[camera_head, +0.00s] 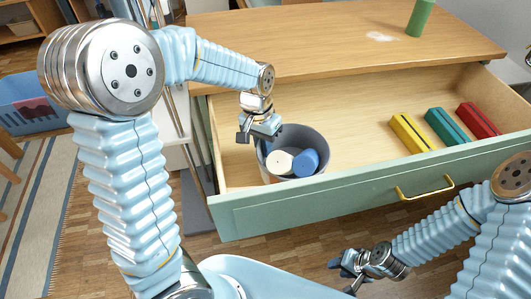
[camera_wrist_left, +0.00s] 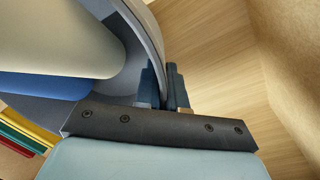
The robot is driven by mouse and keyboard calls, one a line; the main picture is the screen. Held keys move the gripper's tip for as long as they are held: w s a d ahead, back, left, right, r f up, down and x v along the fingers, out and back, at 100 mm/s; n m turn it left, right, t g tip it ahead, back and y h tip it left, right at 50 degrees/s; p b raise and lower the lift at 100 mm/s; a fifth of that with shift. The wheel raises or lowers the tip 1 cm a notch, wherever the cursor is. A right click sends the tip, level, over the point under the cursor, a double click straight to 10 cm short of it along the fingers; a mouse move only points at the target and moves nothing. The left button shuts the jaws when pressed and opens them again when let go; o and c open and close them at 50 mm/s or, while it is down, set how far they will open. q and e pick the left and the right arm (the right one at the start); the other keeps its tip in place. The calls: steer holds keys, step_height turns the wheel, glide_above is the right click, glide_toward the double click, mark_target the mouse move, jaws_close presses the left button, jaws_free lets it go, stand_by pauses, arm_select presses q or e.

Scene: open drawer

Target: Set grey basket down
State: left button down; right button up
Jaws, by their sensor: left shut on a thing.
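The grey basket (camera_head: 318,142) is at the left end of the open drawer in the head view, with a white cylinder (camera_head: 279,162) and a blue cylinder (camera_head: 306,162) inside. My left gripper (camera_head: 272,132) is shut on the basket's rim at its upper left. In the left wrist view the fingers (camera_wrist_left: 165,88) pinch the basket wall (camera_wrist_left: 148,28), with the white cylinder (camera_wrist_left: 60,35) and blue cylinder (camera_wrist_left: 45,85) close by. The basket's underside is hidden, so I cannot tell whether it touches the drawer floor. My right gripper (camera_head: 347,274) is in front of the drawer, away from the basket.
The open drawer (camera_head: 355,125) has a green front with a brass handle (camera_head: 425,188). Yellow (camera_head: 411,132), teal (camera_head: 446,127) and red (camera_head: 480,120) blocks lie at its right. The drawer's middle is clear. A green cylinder (camera_head: 420,18) stands on the wooden top (camera_head: 330,40).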

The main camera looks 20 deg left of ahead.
arm_select(q)
steer(key=shift+f, duration=1.7)
steer(key=c, duration=1.2)
jaws_free()
steer(key=r, duration=0.4)
steer(key=a+r, duration=0.1)
steer(key=r, duration=0.7)
steer(key=shift+w+a+p, duration=0.15)
steer(key=shift+a+p, duration=0.1)
steer(key=shift+p, duration=0.15)
